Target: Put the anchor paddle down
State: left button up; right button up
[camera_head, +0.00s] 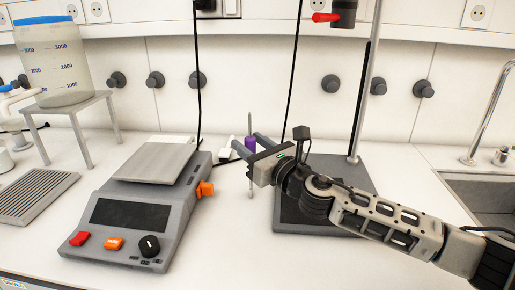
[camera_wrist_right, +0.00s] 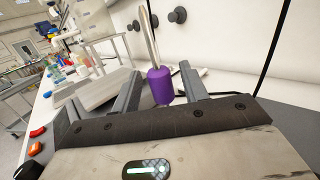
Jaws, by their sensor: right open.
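The anchor paddle shows as a thin metal rod with a purple grip (camera_head: 250,143), roughly upright between the balance and the dark stand base. In the right wrist view its purple grip (camera_wrist_right: 160,88) sits between the fingers, with the metal rod rising above it and leaning slightly. My right gripper (camera_head: 248,141) is open, with one finger on each side of the purple grip. In the right wrist view gaps show between the fingers (camera_wrist_right: 160,72) and the grip. The paddle's lower part is mostly hidden behind my gripper, so what bears it cannot be told. My left gripper is not in view.
A balance (camera_head: 140,215) with an orange knob stands left of my gripper. A stand with a dark base plate (camera_head: 290,212) and upright pole (camera_head: 368,90) is close on the right. A large container (camera_head: 55,60) is on a raised shelf at left; a sink (camera_head: 490,195) is at right.

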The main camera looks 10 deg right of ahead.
jog(key=b+v, duration=0.1)
jog(key=v, duration=1.1)
jog(key=shift+r+b, duration=0.2)
jog(key=shift+b, duration=0.2)
